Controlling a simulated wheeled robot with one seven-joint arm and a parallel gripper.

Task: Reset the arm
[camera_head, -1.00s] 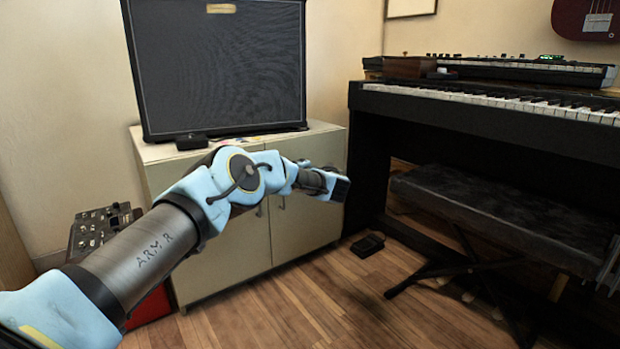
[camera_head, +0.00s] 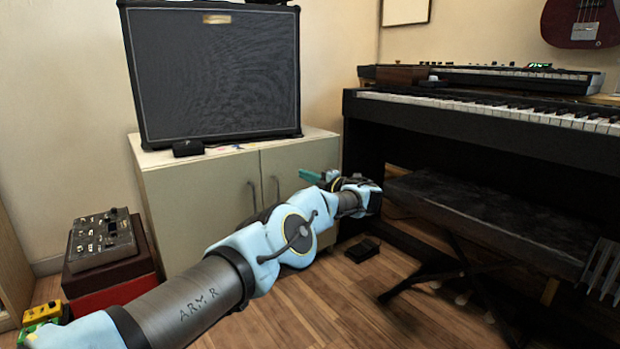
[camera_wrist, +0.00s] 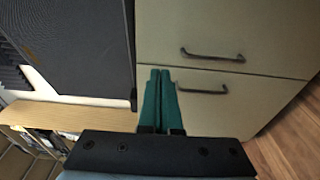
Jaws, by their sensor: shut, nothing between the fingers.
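My arm reaches from the lower left toward the middle of the head view. My gripper (camera_head: 310,176) is at its end, in front of the cream cabinet (camera_head: 205,205), with green fingers pointing left. In the wrist view my gripper (camera_wrist: 158,75) has its two green fingers side by side, shut with nothing between them. The cabinet doors (camera_wrist: 225,25) with dark handles lie beyond the fingertips in that view. I cannot tell the exact gap between the fingers and the cabinet.
A large black amplifier (camera_head: 215,75) and a small black box (camera_head: 188,148) stand on the cabinet. A black piano (camera_head: 480,125) and a bench (camera_head: 490,215) are at the right. A foot pedal (camera_head: 362,250) lies on the wooden floor. A mixer (camera_head: 102,240) sits at the left.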

